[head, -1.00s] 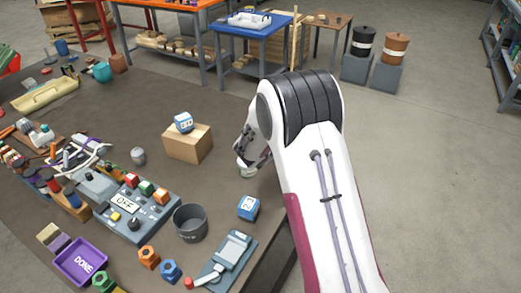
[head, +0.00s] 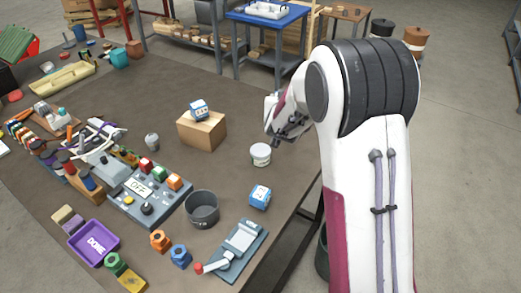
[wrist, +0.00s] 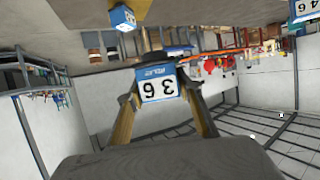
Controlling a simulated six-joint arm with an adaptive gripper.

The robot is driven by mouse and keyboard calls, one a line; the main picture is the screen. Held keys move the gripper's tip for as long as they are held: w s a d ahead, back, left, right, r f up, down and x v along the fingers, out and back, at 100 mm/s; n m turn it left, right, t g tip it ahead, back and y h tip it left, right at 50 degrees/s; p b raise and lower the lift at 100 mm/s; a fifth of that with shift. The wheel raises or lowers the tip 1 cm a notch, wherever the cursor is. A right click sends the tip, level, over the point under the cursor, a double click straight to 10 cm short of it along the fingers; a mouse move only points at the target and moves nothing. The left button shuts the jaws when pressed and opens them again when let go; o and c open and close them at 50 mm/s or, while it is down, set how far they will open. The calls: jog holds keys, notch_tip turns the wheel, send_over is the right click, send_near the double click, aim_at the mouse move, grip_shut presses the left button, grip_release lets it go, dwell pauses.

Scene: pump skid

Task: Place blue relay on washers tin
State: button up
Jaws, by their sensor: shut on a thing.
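My gripper (wrist: 160,95) is shut on a blue relay (wrist: 157,84) with a white face marked with digits, which fills the space between the fingers in the wrist view. In the head view my gripper (head: 290,130) is beyond the tin, at the table's right edge, and the held relay cannot be made out clearly. A small white tin (head: 260,154), probably the washers tin, stands upright on the table just left of and nearer than my gripper. Its label is too small to read. I see no contact between the held relay and the tin.
A second blue relay (head: 199,109) sits on a cardboard-coloured box (head: 202,131). A third blue relay (head: 260,196) lies on the table nearer than the tin. A dark grey bucket (head: 202,209), a control panel (head: 147,194) and a purple tray (head: 93,243) stand left. Table is bare around the tin.

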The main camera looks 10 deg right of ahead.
jog(key=shift+s+a+n+y, duration=0.1)
jog(key=shift+a+n+y, duration=0.35)
jog(key=shift+a, duration=0.35)
jog(key=s+a+f+n+y, duration=0.1)
jog(key=a+f+n+y, duration=0.1)
jog(key=a, duration=0.3)
jog(key=shift+s+a+f+t+y, duration=0.3)
jog(key=shift+s+a+f+y, duration=0.05)
jog(key=shift+s+a+y, duration=0.1)
send_over(260, 150)
jog(key=shift+w+d+f, duration=0.1)
jog(key=shift+f, duration=3.05)
jog(key=shift+f, duration=1.85)
jog(key=shift+f, duration=0.15)
